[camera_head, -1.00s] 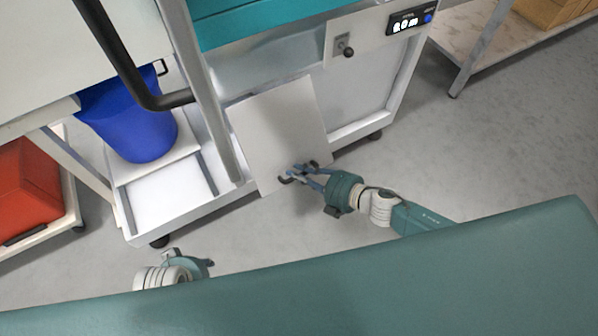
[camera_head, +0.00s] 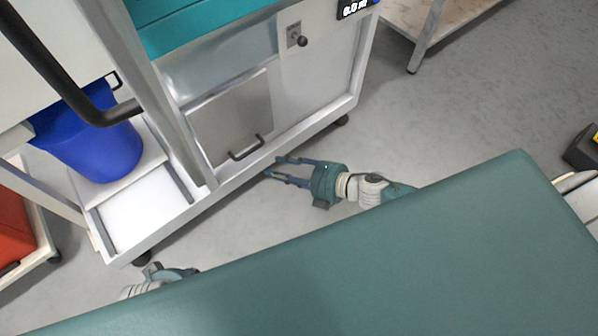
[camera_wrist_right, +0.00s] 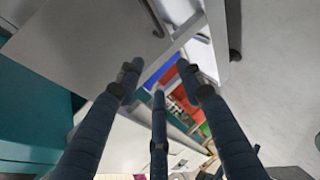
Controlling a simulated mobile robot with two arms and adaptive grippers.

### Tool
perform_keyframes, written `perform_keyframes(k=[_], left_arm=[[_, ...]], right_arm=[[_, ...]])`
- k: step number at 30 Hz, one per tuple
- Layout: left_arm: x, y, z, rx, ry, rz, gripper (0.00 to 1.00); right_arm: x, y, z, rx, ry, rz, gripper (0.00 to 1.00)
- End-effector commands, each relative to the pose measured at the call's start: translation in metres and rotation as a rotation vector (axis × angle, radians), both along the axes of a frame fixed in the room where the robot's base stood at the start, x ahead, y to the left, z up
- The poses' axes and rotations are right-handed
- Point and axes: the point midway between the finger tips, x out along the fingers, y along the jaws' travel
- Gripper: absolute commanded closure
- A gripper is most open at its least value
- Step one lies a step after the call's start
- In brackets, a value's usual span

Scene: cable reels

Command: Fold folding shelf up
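The folding shelf (camera_head: 230,118) is a grey panel with a dark bar handle (camera_head: 246,147) near its lower edge. It hangs down, about flat against the side of the white cart (camera_head: 312,123). My right gripper (camera_head: 273,167) is low by the cart's bottom rail, just right of and below the handle and apart from it. Its fingers are spread and empty; the right wrist view also shows them apart (camera_wrist_right: 160,80). My left gripper (camera_head: 172,272) shows only in part at the lower left, and its fingers cannot be made out.
A blue bin (camera_head: 92,140) stands on the cart's lower deck at the left. A black bent handle bar (camera_head: 60,75) crosses the upper left. A red crate (camera_head: 14,228) is at the far left. Grey floor (camera_head: 440,115) is open at the right.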

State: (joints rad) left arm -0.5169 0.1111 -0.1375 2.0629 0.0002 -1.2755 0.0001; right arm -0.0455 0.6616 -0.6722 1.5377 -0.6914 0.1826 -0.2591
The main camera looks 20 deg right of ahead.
Motion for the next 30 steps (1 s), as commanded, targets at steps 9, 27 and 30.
perform_keyframes(k=[9,27,30], left_arm=[[0.0,0.0,0.0,0.0,0.0,0.0,0.67],[0.0,0.0,0.0,0.0,-0.001,0.0,0.67],[0.0,0.0,0.0,0.0,-0.001,0.0,0.67]], right_arm=[[-0.047,-0.042,0.024,-0.002,0.003,-0.001,0.63],[-0.059,-0.055,0.033,-0.001,0.0,-0.002,0.63],[-0.059,-0.055,0.033,-0.001,0.0,-0.002,0.63]])
